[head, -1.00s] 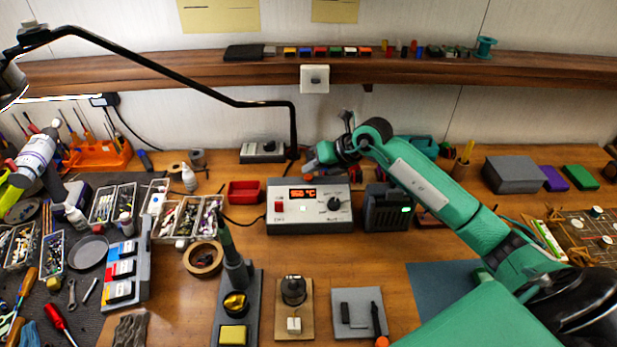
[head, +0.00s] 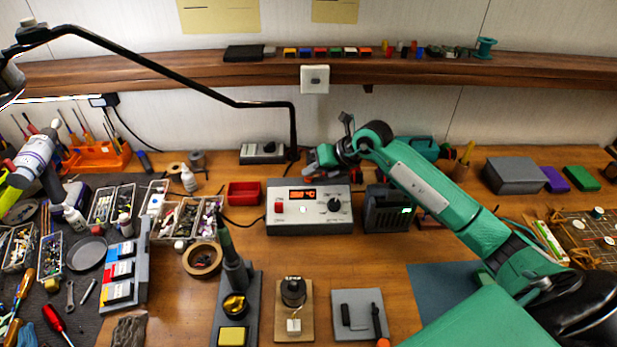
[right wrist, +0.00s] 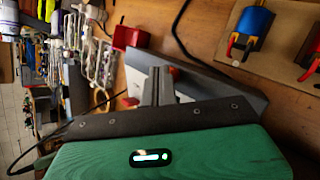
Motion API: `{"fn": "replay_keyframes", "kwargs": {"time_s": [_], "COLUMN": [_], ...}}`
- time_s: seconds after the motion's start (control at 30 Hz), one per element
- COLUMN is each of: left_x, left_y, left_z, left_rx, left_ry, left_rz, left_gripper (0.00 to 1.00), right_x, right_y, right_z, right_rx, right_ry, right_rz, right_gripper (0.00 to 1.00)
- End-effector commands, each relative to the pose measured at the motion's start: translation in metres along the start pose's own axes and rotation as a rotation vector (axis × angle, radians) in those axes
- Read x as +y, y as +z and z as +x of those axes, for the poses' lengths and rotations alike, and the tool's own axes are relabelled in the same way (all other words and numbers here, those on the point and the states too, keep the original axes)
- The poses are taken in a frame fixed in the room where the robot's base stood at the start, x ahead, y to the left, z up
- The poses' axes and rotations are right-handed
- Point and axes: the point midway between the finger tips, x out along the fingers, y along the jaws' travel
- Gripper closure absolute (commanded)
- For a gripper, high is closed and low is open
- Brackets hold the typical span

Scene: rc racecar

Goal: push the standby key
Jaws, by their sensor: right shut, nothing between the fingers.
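The grey-white control station (head: 290,224) stands mid-bench with a lit red display (head: 303,194), a red switch (head: 279,207) at its left and a black knob (head: 334,205) at its right. Small markings lie between them; I cannot tell which one is the standby key. My right gripper (head: 315,168) is shut and empty by the station's upper back edge. In the right wrist view its grey fingers (right wrist: 160,74) overlap the station's pale panel (right wrist: 140,76); contact cannot be told. My left gripper is not in view.
A red bin (head: 244,192) is left of the station and a dark box with a green light (head: 388,210) right of it. A soldering-iron stand (head: 236,275) and small boards (head: 358,308) are in front. A black lamp arm (head: 180,82) spans above. Bare wood lies before the station.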

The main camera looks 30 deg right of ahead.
Motion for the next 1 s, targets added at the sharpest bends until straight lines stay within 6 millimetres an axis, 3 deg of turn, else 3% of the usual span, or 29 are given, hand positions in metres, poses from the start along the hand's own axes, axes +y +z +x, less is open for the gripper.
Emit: {"fn": "replay_keyframes", "kwargs": {"time_s": [1.0], "left_x": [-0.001], "left_y": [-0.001], "left_z": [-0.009], "left_rx": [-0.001], "left_ry": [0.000], "left_rz": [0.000], "left_gripper": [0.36], "right_x": [0.008], "right_y": [0.008], "right_z": [-0.011], "right_rx": [0.001], "right_ry": [0.000], "right_rz": [0.000], "right_gripper": [1.00]}}
